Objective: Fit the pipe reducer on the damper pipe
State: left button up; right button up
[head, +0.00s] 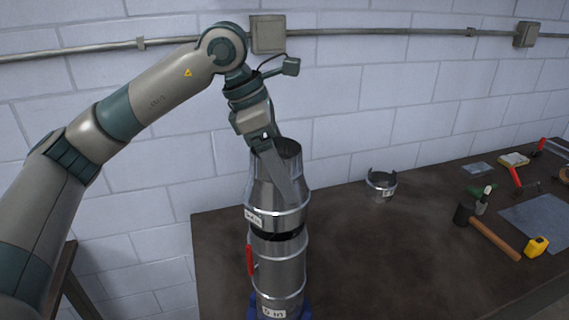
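The pipe reducer (262,192) is a shiny metal piece, narrower at its open top and wider at its labelled lower band. It is above the damper pipe (283,265), roughly in line with it. A dark band shows between them; I cannot tell whether it is a gap or a seal. The damper pipe stands upright with a red handle (250,261) on its left side. My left gripper (283,180) comes down from above, with one finger along the reducer's front wall. The other finger is hidden, but the gripper appears shut on the reducer. My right gripper is out of view.
A blue holder (251,311) is at the damper pipe's foot. A metal clamp ring (381,185) stands on the brown table (385,260). A hammer (490,235), yellow tape measure (536,246) and other tools lie at right. A block wall with conduit is behind.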

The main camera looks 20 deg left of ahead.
pick_arm(q)
jog(key=shift+f+b, duration=2.15)
jog(key=shift+f, duration=0.65)
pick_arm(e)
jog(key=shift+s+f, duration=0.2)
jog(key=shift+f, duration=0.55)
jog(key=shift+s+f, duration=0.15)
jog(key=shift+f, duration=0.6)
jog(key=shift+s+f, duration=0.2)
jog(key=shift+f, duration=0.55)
pick_arm(q)
jog(key=o, duration=1.1)
